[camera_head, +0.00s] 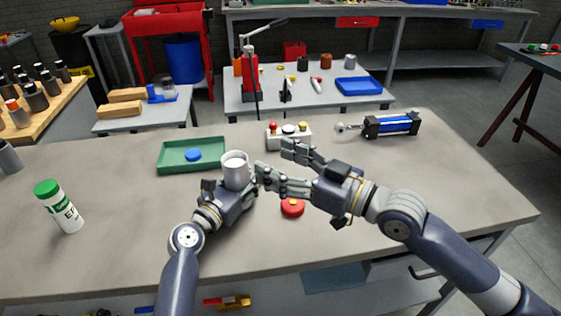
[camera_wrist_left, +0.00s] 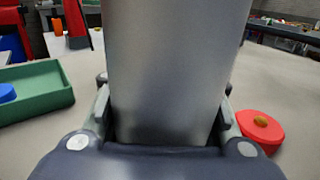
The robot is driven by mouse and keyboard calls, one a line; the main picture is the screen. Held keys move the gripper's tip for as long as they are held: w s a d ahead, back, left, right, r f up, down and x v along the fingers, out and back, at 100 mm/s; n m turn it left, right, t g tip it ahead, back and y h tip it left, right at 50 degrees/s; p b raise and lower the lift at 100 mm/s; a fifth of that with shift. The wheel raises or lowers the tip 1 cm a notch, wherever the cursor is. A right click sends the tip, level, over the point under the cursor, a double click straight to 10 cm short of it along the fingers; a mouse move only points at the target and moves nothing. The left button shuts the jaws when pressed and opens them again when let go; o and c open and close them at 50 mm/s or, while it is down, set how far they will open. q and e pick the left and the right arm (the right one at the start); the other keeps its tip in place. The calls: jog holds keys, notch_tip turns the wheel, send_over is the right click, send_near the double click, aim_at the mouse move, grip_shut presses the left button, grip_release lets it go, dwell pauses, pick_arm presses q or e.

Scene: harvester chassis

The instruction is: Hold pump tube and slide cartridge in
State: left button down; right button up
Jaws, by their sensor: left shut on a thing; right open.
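The pump tube (camera_head: 236,171) is a pale grey open-topped cylinder, standing about upright over the workbench. My left gripper (camera_head: 230,190) is shut around its lower part; in the left wrist view the tube (camera_wrist_left: 172,70) fills the middle between the fingers. I cannot tell whether its base touches the bench. My right gripper (camera_head: 273,167) is open and empty, just right of the tube, its fingers pointing left. I cannot tell for sure which part is the cartridge. A red round part with a gold centre (camera_head: 292,208) lies below the right gripper; it also shows in the left wrist view (camera_wrist_left: 260,130).
A green tray (camera_head: 172,164) with a blue disc (camera_head: 193,155) lies left of the tube. A grey block with coloured knobs (camera_head: 288,141) stands behind my grippers. A blue cylinder unit (camera_head: 392,124) lies back right. A green-capped bottle (camera_head: 62,208) stands left. The bench's right front is clear.

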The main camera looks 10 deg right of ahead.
pick_arm(q)
jog(key=c, duration=0.8)
grip_release()
jog(key=shift+c, duration=0.2)
jog(key=v, duration=1.2)
jog(key=shift+s, duration=0.15)
